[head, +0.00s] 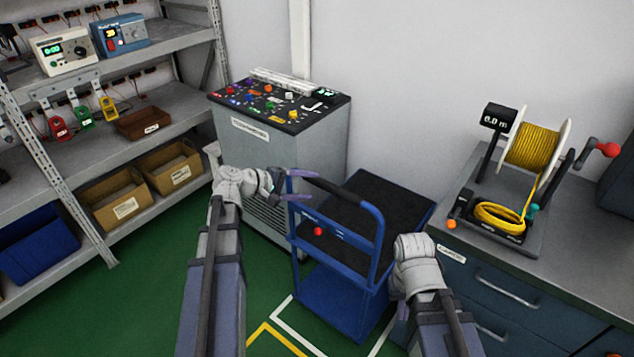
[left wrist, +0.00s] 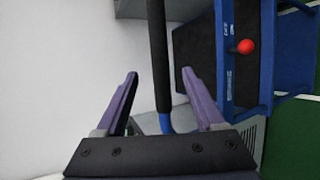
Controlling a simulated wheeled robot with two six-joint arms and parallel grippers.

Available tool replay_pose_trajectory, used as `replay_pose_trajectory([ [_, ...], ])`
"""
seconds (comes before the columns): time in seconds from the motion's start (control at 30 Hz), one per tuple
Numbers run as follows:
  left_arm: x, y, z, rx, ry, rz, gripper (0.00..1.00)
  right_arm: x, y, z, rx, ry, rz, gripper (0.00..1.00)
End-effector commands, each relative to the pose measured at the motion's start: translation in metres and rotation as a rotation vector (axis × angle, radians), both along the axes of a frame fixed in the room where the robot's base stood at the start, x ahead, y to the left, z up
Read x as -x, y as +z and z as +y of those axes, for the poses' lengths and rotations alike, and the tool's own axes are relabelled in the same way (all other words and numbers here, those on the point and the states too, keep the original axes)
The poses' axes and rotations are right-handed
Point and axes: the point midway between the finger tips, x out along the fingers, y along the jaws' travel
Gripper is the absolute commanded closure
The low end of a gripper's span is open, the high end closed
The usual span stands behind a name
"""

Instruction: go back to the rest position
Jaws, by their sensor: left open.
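My left gripper (head: 306,186) is open at the left end of the blue cart's handle. In the left wrist view its two purple fingers (left wrist: 160,76) stand apart. The black handle grip (left wrist: 158,55) runs through the gap between them in the picture; I cannot tell how deep it sits, and no finger visibly presses on it. The cart (head: 330,290) has a dark top deck and a red knob (head: 318,231). My right arm ends low, right of the cart; only a sliver of purple at my right gripper (head: 403,311) shows, and its jaws are hidden.
A grey control console (head: 310,155) stands behind the cart. Shelving (head: 90,150) with instruments and bins is at the left. A blue drawer bench (head: 500,290) with a yellow cable reel (head: 535,145) is at the right. Green floor (head: 150,300) is clear at the lower left.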

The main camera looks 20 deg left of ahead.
Motion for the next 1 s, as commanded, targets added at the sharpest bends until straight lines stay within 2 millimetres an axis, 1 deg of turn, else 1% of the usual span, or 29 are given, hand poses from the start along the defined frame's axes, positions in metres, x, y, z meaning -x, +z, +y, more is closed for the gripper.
replay_pose_trajectory([
  [0.03,0.005,0.005,0.004,0.0,0.001,0.0,0.29,0.0,0.005,0.0,0.0,0.0,0.0,1.0],
  [0.1,0.009,0.007,0.009,0.0,0.001,0.0,0.29,0.0,0.007,0.0,0.0,0.0,0.0,1.0],
  [0.3,0.013,0.008,0.013,0.0,-0.001,0.0,0.29,0.0,0.008,0.0,0.0,0.0,0.0,1.0],
  [0.47,0.013,0.008,0.013,0.0,-0.001,0.001,0.29,0.0,0.008,0.0,0.0,0.0,0.0,1.0],
  [0.57,0.015,0.005,0.004,-0.019,-0.023,0.008,0.29,0.0,0.009,0.0,0.0,0.0,0.0,1.0],
  [0.67,0.025,-0.005,-0.028,-0.095,-0.107,0.038,0.29,0.0,0.014,0.0,0.0,0.0,0.0,1.0],
  [0.7,0.032,-0.012,-0.047,-0.146,-0.162,0.056,0.29,0.0,0.016,0.0,0.0,0.0,0.0,1.0],
  [0.77,0.046,-0.024,-0.078,-0.239,-0.26,0.087,0.29,0.0,0.021,0.0,0.0,0.0,0.0,1.0],
  [0.8,0.058,-0.033,-0.098,-0.308,-0.333,0.107,0.29,0.0,0.023,0.0,0.0,0.0,0.0,1.0],
  [0.87,0.077,-0.045,-0.124,-0.414,-0.442,0.134,0.29,0.0,0.028,0.0,0.0,0.0,0.0,1.0],
  [0.9,0.09,-0.052,-0.138,-0.485,-0.512,0.15,0.29,0.0,0.03,0.0,0.0,0.0,0.0,1.0],
  [0.97,0.111,-0.061,-0.157,-0.594,-0.619,0.172,0.29,0.0,0.034,0.0,0.0,0.0,0.0,1.0],
  [1.0,0.124,-0.066,-0.167,-0.666,-0.687,0.184,0.29,0.0,0.037,0.0,0.0,0.0,0.0,1.0],
])
